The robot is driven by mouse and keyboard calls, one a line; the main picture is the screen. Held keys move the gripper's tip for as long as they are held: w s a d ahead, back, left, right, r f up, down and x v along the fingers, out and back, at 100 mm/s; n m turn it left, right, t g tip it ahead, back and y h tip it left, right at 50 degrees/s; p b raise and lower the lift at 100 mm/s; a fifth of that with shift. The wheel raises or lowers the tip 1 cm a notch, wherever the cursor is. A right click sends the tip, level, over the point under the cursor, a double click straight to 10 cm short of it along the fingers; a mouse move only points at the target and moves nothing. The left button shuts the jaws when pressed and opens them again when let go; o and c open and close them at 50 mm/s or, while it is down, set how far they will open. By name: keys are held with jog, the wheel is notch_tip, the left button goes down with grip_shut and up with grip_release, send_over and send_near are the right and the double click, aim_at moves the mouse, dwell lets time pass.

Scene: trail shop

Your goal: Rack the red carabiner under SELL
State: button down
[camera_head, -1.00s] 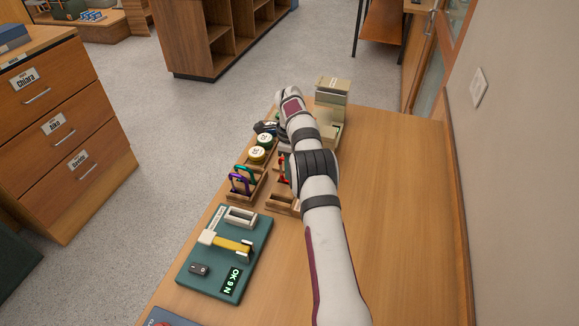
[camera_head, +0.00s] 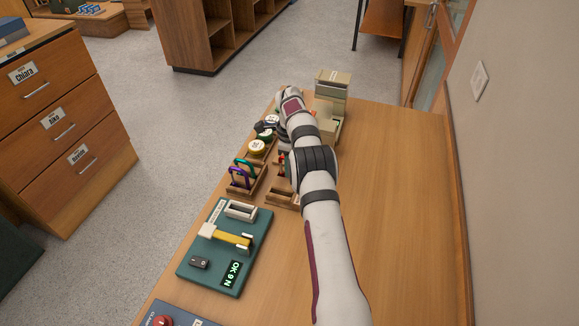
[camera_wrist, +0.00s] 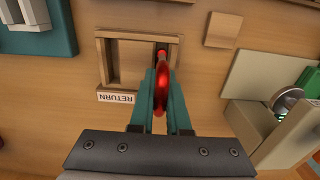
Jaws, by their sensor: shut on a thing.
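The red carabiner (camera_wrist: 161,85) is between the two teal fingers of my gripper (camera_wrist: 160,92) in the wrist view, and the fingers are shut on it. It stands edge-on to the camera at the right end of a wooden rack (camera_wrist: 103,62) labelled RETURN. I cannot tell whether it touches that rack. In the head view my arm hides the gripper and most of the carabiner; a sliver of red (camera_head: 282,165) shows beside the arm. A wooden rack (camera_head: 258,186) to the left holds a purple and a teal carabiner (camera_head: 241,174). No SELL label is readable.
A beige device (camera_head: 331,90) stands at the far end. The table's right side is clear.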

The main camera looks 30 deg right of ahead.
jog(key=shift+c, duration=1.7)
grip_release()
jog(key=shift+r, duration=0.1)
jog(key=shift+r, duration=4)
